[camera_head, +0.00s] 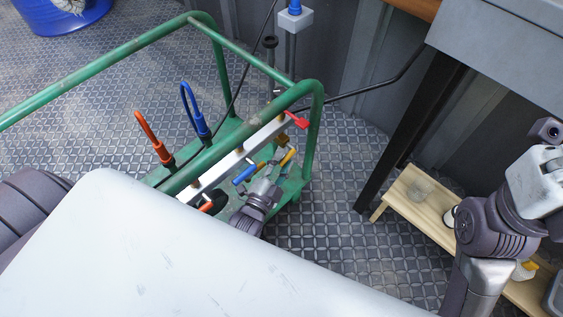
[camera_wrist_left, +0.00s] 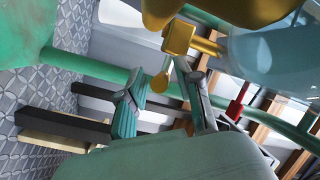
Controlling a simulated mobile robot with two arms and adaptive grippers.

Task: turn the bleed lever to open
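A green tubular cart (camera_head: 150,40) carries a pale manifold bar (camera_head: 235,160) with several coloured levers. A red lever (camera_head: 297,120) is at its far end, a blue lever (camera_head: 245,174) and yellow levers (camera_head: 288,157) are nearer; I cannot tell which is the bleed lever. My left gripper (camera_head: 272,172) is inside the cart beside the yellow levers. In the left wrist view its two fingers (camera_wrist_left: 164,102) stand apart. A brass-coloured valve (camera_wrist_left: 178,38) and a rounded yellow end (camera_wrist_left: 161,82) show near the gap; contact is unclear. My right gripper is not in view.
Orange (camera_head: 152,137) and blue (camera_head: 194,110) hose handles stand upright on the cart. A blue tub (camera_head: 62,20) stands at the far left. The patterned floor between cart and table is clear.

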